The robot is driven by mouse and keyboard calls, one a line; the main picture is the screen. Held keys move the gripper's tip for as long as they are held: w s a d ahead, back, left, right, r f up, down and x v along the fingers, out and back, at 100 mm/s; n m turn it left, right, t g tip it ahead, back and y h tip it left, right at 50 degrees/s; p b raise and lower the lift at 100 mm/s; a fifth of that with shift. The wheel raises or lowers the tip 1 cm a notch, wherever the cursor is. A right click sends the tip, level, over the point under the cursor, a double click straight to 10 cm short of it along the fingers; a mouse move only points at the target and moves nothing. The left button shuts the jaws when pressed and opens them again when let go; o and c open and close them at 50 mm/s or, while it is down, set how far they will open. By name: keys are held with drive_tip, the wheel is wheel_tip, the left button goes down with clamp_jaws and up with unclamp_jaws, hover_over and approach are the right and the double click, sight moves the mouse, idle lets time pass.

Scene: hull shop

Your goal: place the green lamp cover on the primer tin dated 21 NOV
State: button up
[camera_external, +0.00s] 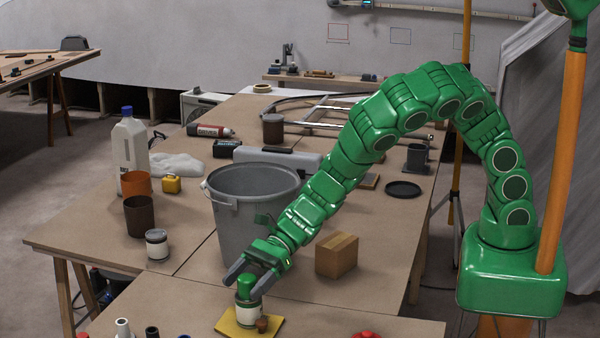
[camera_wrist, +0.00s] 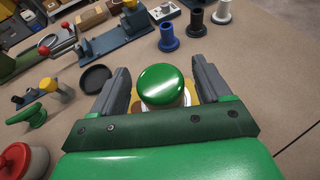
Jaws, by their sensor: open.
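The green lamp cover (camera_external: 245,285) sits on top of a tin with a pale label (camera_external: 247,314), which stands on a yellow board (camera_external: 230,326). No date is readable on the tin. In the wrist view the cover (camera_wrist: 162,86) is a glossy green dome between the fingers, with a little of what is under it showing. My gripper (camera_external: 243,288) is open, with one finger on each side of the cover; it also shows in the wrist view (camera_wrist: 160,78). Another tin with a pale label and dark lid (camera_external: 157,246) stands left of the grey bucket.
A large grey bucket (camera_external: 230,225) stands just behind my gripper, and a cardboard box (camera_external: 337,255) to its right. A small brown item (camera_external: 262,324) is beside the labelled tin. Blue, black and white fittings (camera_wrist: 168,38) stand beyond the cover.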

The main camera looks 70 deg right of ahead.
drive_tip(key=v, duration=1)
drive_tip(key=shift+d+r, duration=0.2)
drive_tip(key=shift+d, duration=0.1)
drive_tip(key=shift+o, duration=0.5)
